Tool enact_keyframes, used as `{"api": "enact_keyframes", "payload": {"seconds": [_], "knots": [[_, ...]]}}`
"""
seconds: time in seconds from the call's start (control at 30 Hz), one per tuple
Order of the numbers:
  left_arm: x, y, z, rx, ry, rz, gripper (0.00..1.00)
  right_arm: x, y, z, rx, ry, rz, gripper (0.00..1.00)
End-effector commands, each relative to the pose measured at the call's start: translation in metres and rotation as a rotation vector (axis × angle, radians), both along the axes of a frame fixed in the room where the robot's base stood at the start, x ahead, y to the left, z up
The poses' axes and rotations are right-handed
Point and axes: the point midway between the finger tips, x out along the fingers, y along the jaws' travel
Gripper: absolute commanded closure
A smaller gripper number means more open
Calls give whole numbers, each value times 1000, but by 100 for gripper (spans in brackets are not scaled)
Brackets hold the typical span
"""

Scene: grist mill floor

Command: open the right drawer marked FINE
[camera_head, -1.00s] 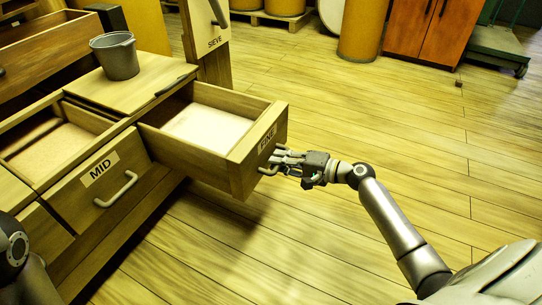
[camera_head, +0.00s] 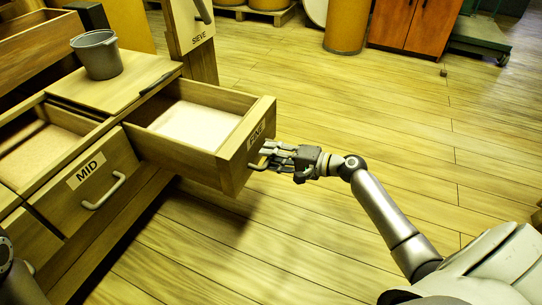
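The right drawer marked FINE (camera_head: 232,165) stands pulled well out of the wooden cabinet, with pale, flour-like material (camera_head: 197,124) inside. Its front faces right and carries the FINE label (camera_head: 256,134) and a bar handle (camera_head: 257,164). My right gripper (camera_head: 268,156) is at this handle, its fingers pointing left and overlapping it. The frames do not show clearly whether the fingers are closed around the handle or apart from it. Only a part of my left arm shows at the lower left edge; its gripper is out of view.
The MID drawer (camera_head: 105,170) with its handle (camera_head: 104,191) is left of the FINE drawer. A grey bucket (camera_head: 99,58) stands on the cabinet top (camera_head: 135,88). A SIEVE post (camera_head: 190,30) rises behind. The plank floor (camera_head: 360,120) to the right is clear.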

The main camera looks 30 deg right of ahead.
Motion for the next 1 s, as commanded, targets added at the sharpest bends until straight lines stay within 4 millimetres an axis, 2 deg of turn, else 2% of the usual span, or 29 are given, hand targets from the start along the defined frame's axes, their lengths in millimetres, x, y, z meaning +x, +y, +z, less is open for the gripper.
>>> {"api": "enact_keyframes", "payload": {"seconds": [0.4, 0.6, 1.0], "knots": [[1, 0, -1, -2, 3, -1, 60, -59, -47, 14, -2, 3, -2, 65], [1, 0, -1, -3, 3, -2, 60, -81, -63, 20, -1, 3, -1, 65], [1, 0, -1, -3, 3, -3, 60, -89, -70, 23, -1, 1, -1, 65]]}}
